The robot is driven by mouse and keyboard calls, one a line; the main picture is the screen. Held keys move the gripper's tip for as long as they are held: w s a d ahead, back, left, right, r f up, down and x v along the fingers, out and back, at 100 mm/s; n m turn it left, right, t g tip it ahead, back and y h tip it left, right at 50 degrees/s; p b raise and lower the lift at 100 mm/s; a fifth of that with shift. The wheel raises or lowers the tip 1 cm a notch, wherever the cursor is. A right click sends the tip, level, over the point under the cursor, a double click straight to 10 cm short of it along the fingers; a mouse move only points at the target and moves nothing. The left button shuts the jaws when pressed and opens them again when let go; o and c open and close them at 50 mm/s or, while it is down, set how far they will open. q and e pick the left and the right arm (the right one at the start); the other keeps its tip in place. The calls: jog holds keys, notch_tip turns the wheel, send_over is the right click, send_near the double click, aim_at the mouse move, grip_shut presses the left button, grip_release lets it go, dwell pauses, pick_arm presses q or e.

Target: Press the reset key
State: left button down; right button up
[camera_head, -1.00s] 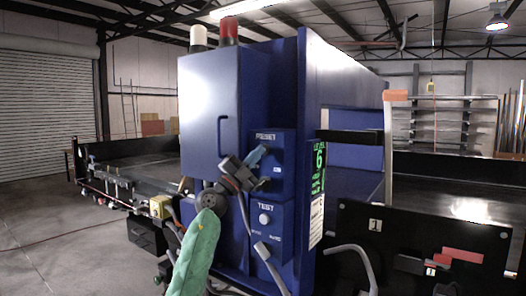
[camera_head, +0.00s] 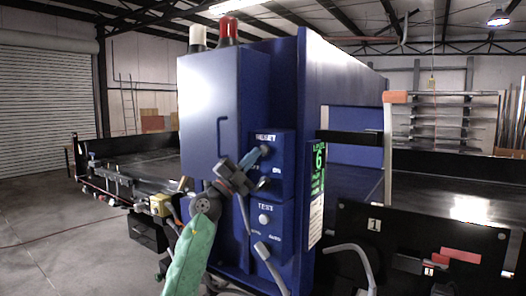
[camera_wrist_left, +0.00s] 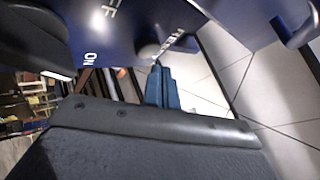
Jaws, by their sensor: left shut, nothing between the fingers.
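The upper blue box (camera_head: 284,146) on the cabinet front carries a RESET label. My left gripper (camera_head: 264,150) is in front of it, just below the label, its blue fingers shut and empty. In the left wrist view a round grey knob (camera_wrist_left: 148,49) stands on the blue panel among white lettering. The shut fingertips (camera_wrist_left: 157,66) are very close to it; I cannot tell whether they touch. My right gripper is not in view.
A lower blue box labelled TEST has a round white button (camera_head: 264,219). The tall blue cabinet (camera_head: 205,110) has red and white lamps on top. A dark conveyor (camera_head: 345,185) runs behind. Grey curved handles (camera_head: 352,250) stick out at the lower right. Open floor lies at the left.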

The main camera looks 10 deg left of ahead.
pick_arm(q)
jog(key=shift+s+a+p, duration=0.25)
jog(key=shift+s+p, duration=0.25)
jog(key=shift+s, duration=0.25)
jog(key=shift+s+a+p, duration=0.3)
jog(key=shift+s+p, duration=0.15)
jog(key=shift+s, duration=0.3)
jog(key=shift+s+a+p, duration=0.25)
jog(key=shift+s+p, duration=0.25)
jog(key=shift+s, duration=0.25)
